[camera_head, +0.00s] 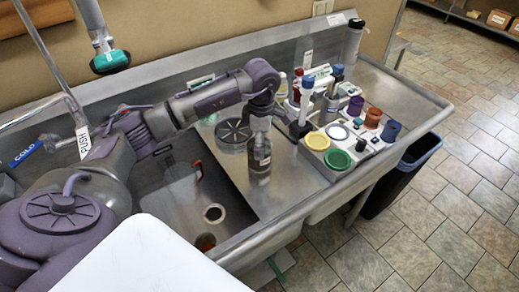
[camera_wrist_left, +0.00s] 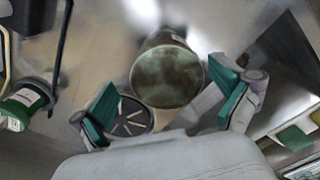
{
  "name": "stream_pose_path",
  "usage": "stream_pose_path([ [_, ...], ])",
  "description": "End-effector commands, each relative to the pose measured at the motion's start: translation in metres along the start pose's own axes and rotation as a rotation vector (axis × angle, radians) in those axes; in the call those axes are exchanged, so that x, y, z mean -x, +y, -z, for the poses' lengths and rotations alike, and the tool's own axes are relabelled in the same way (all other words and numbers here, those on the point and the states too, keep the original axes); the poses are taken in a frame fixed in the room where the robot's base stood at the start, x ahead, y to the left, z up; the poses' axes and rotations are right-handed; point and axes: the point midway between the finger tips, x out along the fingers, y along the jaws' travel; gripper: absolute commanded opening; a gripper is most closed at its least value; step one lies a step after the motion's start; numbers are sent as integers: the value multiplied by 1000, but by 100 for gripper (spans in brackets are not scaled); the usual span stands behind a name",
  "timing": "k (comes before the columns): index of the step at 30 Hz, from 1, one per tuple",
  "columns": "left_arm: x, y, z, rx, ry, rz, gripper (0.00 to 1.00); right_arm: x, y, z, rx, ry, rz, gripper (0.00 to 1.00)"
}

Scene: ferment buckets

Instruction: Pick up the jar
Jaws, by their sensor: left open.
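The jar (camera_head: 260,158) is a dark, see-through cylinder standing upright on the steel counter, right of the sink basin. My left gripper (camera_head: 262,118) is directly above it in the head view and hides its upper part. In the left wrist view the jar (camera_wrist_left: 167,78) shows a round, mottled green-brown end, with its body stretching away behind. The gripper's two green-padded fingers (camera_wrist_left: 168,102) are spread wide on either side of the jar, with a gap on both sides. The gripper is open and empty.
A round black slotted disc (camera_head: 233,131) lies just left of the jar. To the right, a white rack (camera_head: 350,142) holds several coloured round items, and bottles stand behind it. The sink basin (camera_head: 172,190) is to the left. A blue bin (camera_head: 405,172) stands beyond the counter's right edge.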

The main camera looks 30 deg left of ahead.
Motion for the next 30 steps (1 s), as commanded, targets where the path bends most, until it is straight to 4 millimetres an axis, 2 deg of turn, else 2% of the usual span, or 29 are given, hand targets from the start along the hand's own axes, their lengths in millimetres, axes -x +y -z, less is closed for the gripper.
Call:
stream_pose_path([
  [4, -19, -5, 5, 0, 4, 7, 100, 20, -3, 16, -3, 22, 4, 100],
  [9, -41, -5, 4, 0, 2, 3, 100, 24, -11, 18, -7, 26, 13, 100],
  [17, -46, -4, 4, -1, 1, 1, 100, 23, -12, 15, -7, 20, 15, 100],
  [20, -46, -4, 4, -1, 1, 1, 87, 23, -10, 14, -6, 19, 13, 100],
  [30, -46, -4, 5, 0, 1, 1, 30, 23, -5, 10, -3, 13, 6, 100],
])
